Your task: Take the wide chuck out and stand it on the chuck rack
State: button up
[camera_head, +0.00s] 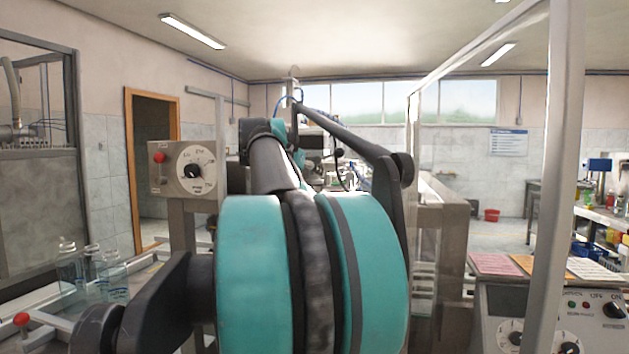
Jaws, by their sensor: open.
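My own teal and black arm fills the middle of the head view and stretches forward, away from me. My gripper does not show; the arm hides that area. I cannot make out the wide chuck or the chuck rack. Metal machine parts (318,142) show in small pieces just beyond the arm, too small and too covered to name.
A control box with a red button and dial (190,170) stands left of the arm. Glass bottles (72,272) stand at the lower left. A steel frame post (556,170) rises at right, near a control panel (560,318). A red bucket (491,215) sits on the far floor.

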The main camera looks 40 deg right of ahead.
aim_at(314, 174)
jog(key=x, duration=0.4)
jog(key=shift+d, duration=0.3)
jog(key=shift+c, duration=0.4)
grip_shut()
